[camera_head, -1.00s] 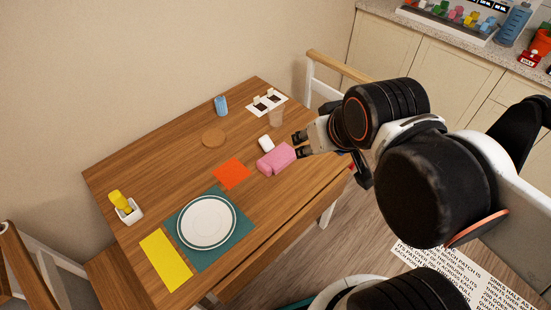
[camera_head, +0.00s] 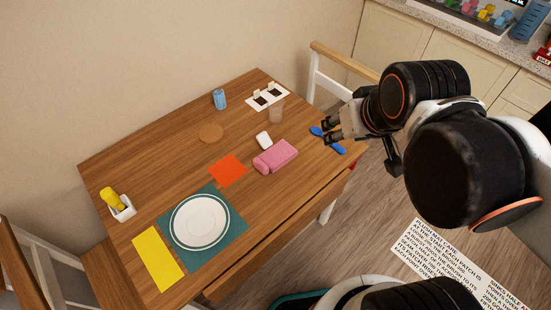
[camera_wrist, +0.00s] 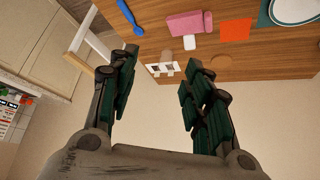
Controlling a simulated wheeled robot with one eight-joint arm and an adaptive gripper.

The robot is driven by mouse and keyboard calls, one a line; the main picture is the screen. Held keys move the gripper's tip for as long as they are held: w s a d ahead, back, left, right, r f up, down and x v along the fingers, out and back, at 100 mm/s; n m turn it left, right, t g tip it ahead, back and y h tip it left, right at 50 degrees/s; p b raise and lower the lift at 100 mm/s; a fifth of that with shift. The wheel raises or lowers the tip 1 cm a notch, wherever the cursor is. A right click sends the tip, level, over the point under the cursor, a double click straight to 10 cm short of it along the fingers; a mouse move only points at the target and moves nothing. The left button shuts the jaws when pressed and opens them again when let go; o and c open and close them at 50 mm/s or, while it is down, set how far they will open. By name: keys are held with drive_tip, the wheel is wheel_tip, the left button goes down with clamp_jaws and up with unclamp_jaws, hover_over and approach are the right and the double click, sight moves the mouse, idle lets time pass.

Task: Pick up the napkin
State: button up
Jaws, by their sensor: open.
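Two flat pieces lie on the wooden table: an orange-red square (camera_head: 229,170) near its middle and a yellow rectangle (camera_head: 158,258) left of the plate. Either could be the napkin; I cannot tell which. The orange-red square also shows in the wrist view (camera_wrist: 236,30); the yellow one does not. My gripper (camera_head: 328,130) is open and empty at the table's right edge, by a blue long-handled utensil, well right of both pieces. In the wrist view its two fingers stand wide apart (camera_wrist: 160,75).
A pink folded bundle (camera_head: 276,156) and small white block (camera_head: 264,140) lie between my gripper and the orange-red square. The blue utensil (camera_head: 336,147) is near the edge. A plate (camera_head: 199,222) lies on a teal mat (camera_head: 232,218).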

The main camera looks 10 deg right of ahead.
drive_tip(key=w, duration=0.1)
drive_tip(key=n+g, duration=0.6)
drive_tip(key=g, duration=0.1)
hover_over(261, 163)
wheel_tip(261, 163, down, 20)
wheel_tip(261, 163, down, 14)
drive_tip(key=b, duration=0.5)
drive_tip(key=shift+r, duration=0.35)
drive_tip(key=shift+c, duration=0.6)
clamp_jaws()
